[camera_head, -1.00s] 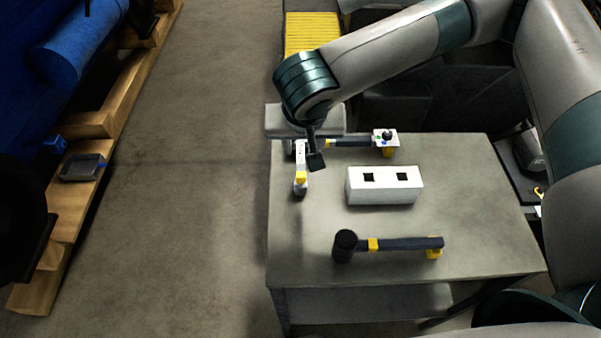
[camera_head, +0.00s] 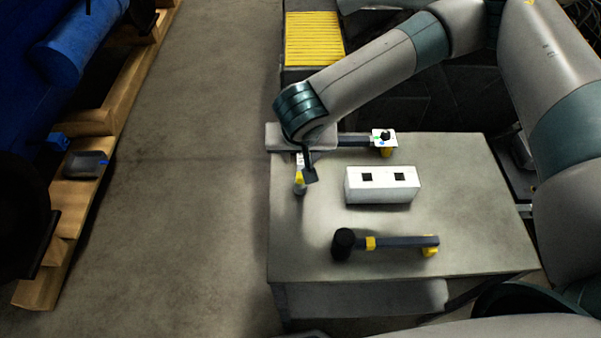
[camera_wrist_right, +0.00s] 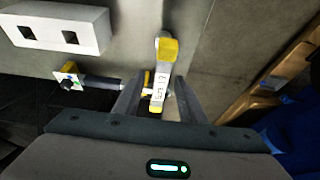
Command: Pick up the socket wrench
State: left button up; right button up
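My right gripper (camera_wrist_right: 158,97) is open over the left back part of the workbench. Its fingers stand on either side of a slim white tool with a yellow end (camera_wrist_right: 168,50), with no visible grip on it. In the head view that tool (camera_head: 299,184) lies at the bench's left edge, partly hidden by my gripper (camera_head: 307,174). A dark-handled tool with a white plate and black knob (camera_head: 384,138) lies at the back. A black-headed, mallet-like tool (camera_head: 400,242) lies in front. Which one is the socket wrench I cannot tell for sure. My left gripper is out of view.
A white block with two square dark holes (camera_head: 382,190) stands mid-bench, right of my gripper. The grey workbench (camera_head: 470,210) is clear at its right. Open floor (camera_head: 190,200) lies left, then a wooden pallet (camera_head: 50,240) with blue machinery.

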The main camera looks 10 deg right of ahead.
grip_shut()
jog(key=shift+r, duration=0.15)
jog(key=shift+r+b, duration=0.45)
jog(key=shift+r, duration=0.15)
notch_tip(320, 180, up, 2)
jog(key=shift+r+b, duration=0.2)
jog(key=shift+b, duration=0.4)
jog(key=s+d+r+b, duration=0.2)
jog(key=d+r, duration=0.5)
jog(key=d, duration=0.4)
jog(key=shift+s+d+b, duration=0.2)
jog(key=shift+s+b, duration=0.1)
jog(key=shift+b, duration=0.25)
jog(key=shift+r, duration=0.1)
